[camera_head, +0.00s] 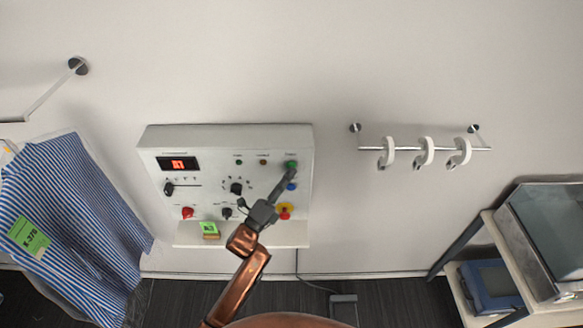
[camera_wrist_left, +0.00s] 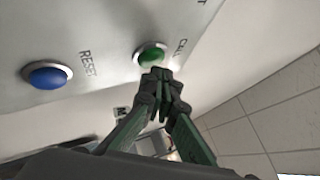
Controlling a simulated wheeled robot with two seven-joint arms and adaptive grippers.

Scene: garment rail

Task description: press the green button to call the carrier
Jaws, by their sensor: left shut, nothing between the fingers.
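The green button (camera_head: 292,165) is at the upper right of the white control panel (camera_head: 215,139). In the left wrist view the green button (camera_wrist_left: 152,56) sits in a pale ring beside lettering that starts with "CALL". My left gripper (camera_head: 290,171) is shut and empty, its fingertips at the lower edge of the green button in the head view. In the left wrist view the closed fingertips (camera_wrist_left: 158,74) lie just below the button; I cannot tell whether they touch it. My right gripper is not in view.
A blue button (camera_head: 292,187), labelled RESET in the wrist view, and a red knob on yellow (camera_head: 285,211) lie below the green one. A striped garment (camera_head: 80,220) hangs left. A rail with white hooks (camera_head: 425,150) and a shelf unit (camera_head: 490,225) are right.

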